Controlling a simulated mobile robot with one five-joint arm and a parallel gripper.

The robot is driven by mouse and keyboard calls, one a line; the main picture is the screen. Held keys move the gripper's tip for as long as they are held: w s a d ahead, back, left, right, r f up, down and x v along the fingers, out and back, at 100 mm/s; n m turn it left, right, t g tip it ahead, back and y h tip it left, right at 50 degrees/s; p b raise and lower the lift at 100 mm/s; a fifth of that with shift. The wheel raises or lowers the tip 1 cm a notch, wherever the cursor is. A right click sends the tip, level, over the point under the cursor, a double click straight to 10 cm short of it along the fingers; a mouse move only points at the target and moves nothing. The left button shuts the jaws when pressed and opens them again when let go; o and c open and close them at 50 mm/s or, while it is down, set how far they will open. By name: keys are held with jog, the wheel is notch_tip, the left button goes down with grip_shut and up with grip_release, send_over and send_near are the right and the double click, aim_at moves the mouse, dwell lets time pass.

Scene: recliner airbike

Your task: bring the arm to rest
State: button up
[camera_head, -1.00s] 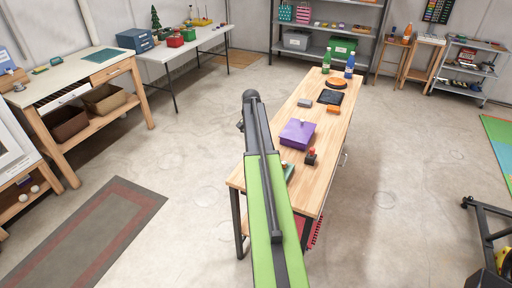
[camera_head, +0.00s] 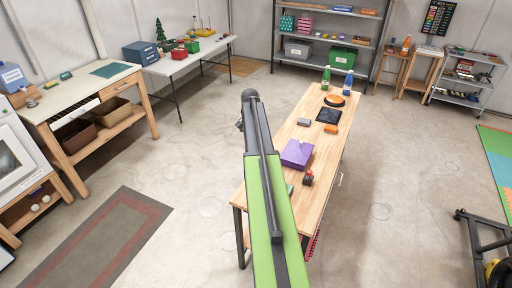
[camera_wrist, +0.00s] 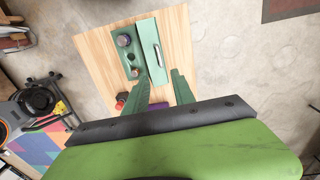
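My arm's green and black link (camera_head: 262,190) rises through the middle of the head view, over the near end of the wooden table. My gripper does not show there. In the wrist view my gripper (camera_wrist: 159,76) has its two green fingers spread apart, with no object seen held between them. The fingers point toward the tabletop (camera_wrist: 92,50), where a green case (camera_wrist: 146,45) with round knobs and a handle lies beyond the fingertips. A purple box (camera_head: 297,153) stands on the table; a bit of purple shows behind the gripper body in the wrist view.
The table also bears a red-and-black object (camera_head: 308,178), an orange block (camera_head: 331,129), a black tray (camera_head: 328,115) and two bottles (camera_head: 348,82). A workbench (camera_head: 80,95) stands left, shelves behind. Open floor (camera_head: 200,150) lies left of the table; a black frame (camera_head: 480,235) stands right.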

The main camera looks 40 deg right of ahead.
notch_tip(320, 180, up, 2)
jog(key=shift+w+r+p, duration=0.1)
jog(key=shift+w+p, duration=0.05)
jog(key=shift+p, duration=0.3)
jog(key=w+a+f+n+b, duration=0.1)
jog(key=w+a+f+b, duration=0.2)
jog(key=a, duration=0.5)
jog(key=w+a+f+n+b, duration=0.2)
jog(key=w+a+f+b, duration=0.1)
jog(key=a, duration=0.6)
jog(key=w+a+f+n+b, duration=0.1)
jog(key=w+a+f+b, duration=0.15)
jog(key=a, duration=0.55)
jog(key=s+a+f+n+b, duration=0.2)
jog(key=s+a+n, duration=0.1)
jog(key=a, duration=0.5)
jog(key=s+a+f+n+b, duration=0.2)
jog(key=s+a+n, duration=0.1)
jog(key=s+a, duration=0.3)
jog(key=s+a+f+n+t+b, duration=0.1)
jog(key=s+a+n, duration=0.3)
jog(key=a, duration=0.7)
jog(key=shift+s+f+b, duration=0.25)
jog(key=shift+f+b, duration=0.3)
